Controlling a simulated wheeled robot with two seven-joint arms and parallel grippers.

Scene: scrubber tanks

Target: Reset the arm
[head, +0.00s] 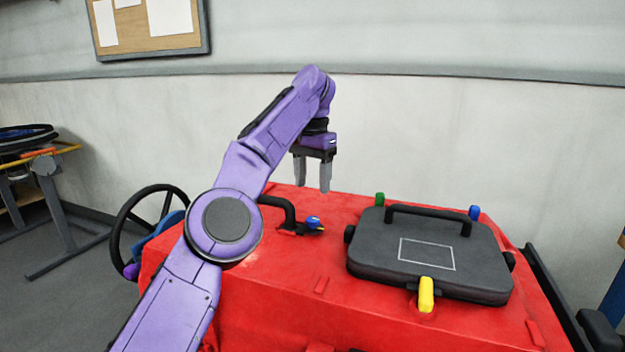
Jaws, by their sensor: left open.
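My left arm rises from the bottom left and bends over at the top. Its left gripper (312,175) points down with two grey fingers apart and nothing between them. It hangs above the back part of the red scrubber body (280,310), left of the dark tank lid (380,262). My right gripper is not in view.
The lid has a black handle (430,217), a yellow latch (426,295), a green knob (380,199) and a blue knob (474,213). A black steering wheel (130,215) stands at left. A stand (62,205) is farther left. A wall with a corkboard (150,40) lies behind.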

